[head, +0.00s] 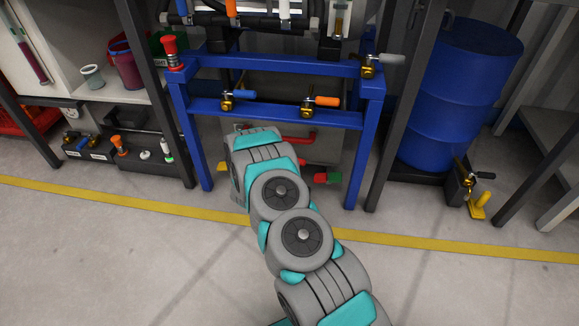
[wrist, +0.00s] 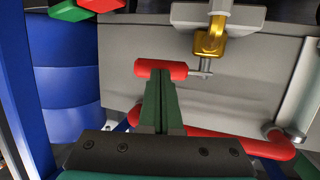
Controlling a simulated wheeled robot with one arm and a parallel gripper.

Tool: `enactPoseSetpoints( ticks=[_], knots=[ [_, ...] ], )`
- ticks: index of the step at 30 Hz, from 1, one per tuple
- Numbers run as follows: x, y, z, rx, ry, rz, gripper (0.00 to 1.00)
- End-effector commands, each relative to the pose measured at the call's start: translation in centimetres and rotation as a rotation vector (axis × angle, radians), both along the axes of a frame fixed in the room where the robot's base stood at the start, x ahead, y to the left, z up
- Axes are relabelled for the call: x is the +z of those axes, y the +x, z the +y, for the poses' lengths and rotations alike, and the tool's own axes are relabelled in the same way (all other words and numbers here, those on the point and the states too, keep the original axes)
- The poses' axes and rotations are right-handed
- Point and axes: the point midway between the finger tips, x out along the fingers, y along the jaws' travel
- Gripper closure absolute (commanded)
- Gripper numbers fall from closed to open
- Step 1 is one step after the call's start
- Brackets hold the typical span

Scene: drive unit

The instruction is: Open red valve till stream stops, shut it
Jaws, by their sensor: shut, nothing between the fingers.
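The red valve handle (wrist: 150,69) shows in the wrist view as a short bar lying crosswise. It joins a brass valve body (wrist: 209,42) by a grey stem. My gripper (wrist: 161,82) is shut and empty, its dark green fingers together. Its tips overlap the lower edge of the red handle in the picture; I cannot tell whether they touch it. In the head view my arm hides the gripper and most of the area around the handle. No stream shows in either view.
A blue frame (head: 277,68) carries blue-handled (head: 243,94) and orange-handled (head: 327,101) valves. A red pipe (wrist: 228,143) runs close by the fingers in the wrist view. A blue drum (head: 462,85) stands right. The floor in front is clear.

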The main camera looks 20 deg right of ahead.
Motion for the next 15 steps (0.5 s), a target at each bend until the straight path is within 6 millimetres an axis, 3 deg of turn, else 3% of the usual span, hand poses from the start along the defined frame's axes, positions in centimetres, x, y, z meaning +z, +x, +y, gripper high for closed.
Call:
enactPoseSetpoints(
  ticks=[9,15],
  knots=[
    [0.0,0.1,-1.7,0.190,0.000,0.003,1.00],
    [0.0,0.5,-2.0,0.197,0.000,0.000,1.00]
  ],
)
